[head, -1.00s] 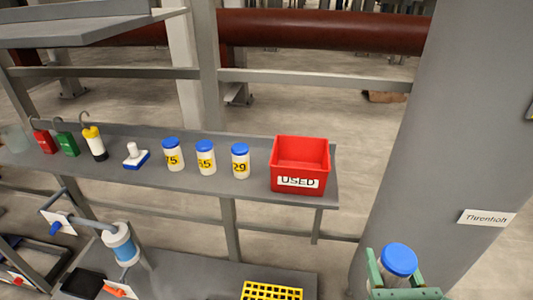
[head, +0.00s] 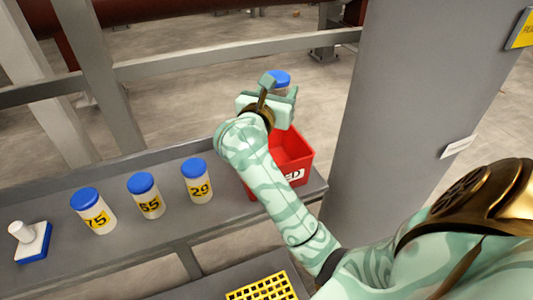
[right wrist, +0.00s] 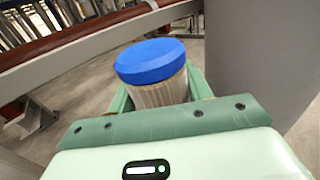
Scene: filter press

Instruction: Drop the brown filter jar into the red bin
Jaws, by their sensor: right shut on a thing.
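The brown filter jar (head: 280,78) has a blue lid, and only its top shows above my right gripper in the head view. In the right wrist view the jar (right wrist: 160,92) has a ribbed tan-brown body and stands nearly upright between the green fingers. My right gripper (head: 277,92) is shut on it and holds it raised, appearing above the far side of the red bin (head: 300,158). I cannot tell whether it is directly over the opening. My forearm hides the bin's left part and some of its label. My left gripper is not in view.
Several blue-lidded jars, including one marked 29 (head: 197,181), stand on the grey shelf (head: 160,240) left of the bin. A white-and-blue brush (head: 32,242) lies farther left. A thick grey column (head: 410,90) rises right of the bin. A yellow grid (head: 262,290) is below.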

